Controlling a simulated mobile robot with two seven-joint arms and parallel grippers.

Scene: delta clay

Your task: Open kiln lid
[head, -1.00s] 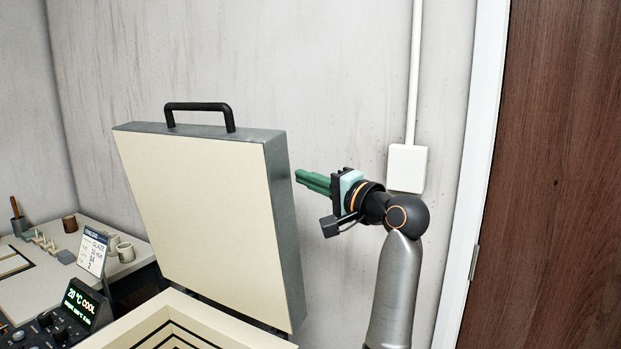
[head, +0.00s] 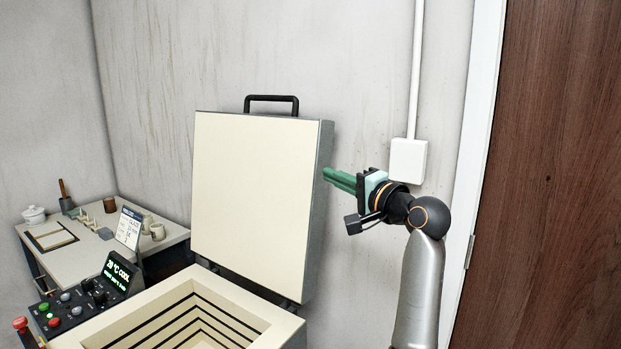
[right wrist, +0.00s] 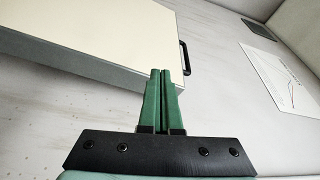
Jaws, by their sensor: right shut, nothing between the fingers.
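The kiln lid (head: 255,200) stands raised, close to upright, at the back of the kiln (head: 255,312), with its cream inner face toward me. The lid's black handle (head: 271,98) is at its top edge. The kiln's stepped inside shows below. My right gripper (head: 326,176) is shut and empty, its green fingers pointing at the lid's right side. In the right wrist view the fingers (right wrist: 162,75) lie close to the lid (right wrist: 95,35) and its handle (right wrist: 185,58); I cannot tell whether they touch it. My left gripper is not in view.
A control panel (head: 90,297) with a lit display and knobs stands at the kiln's left. A worktable (head: 85,262) with cups and tools is behind it. A wall box (head: 408,160) and a brown door (head: 550,180) are at the right.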

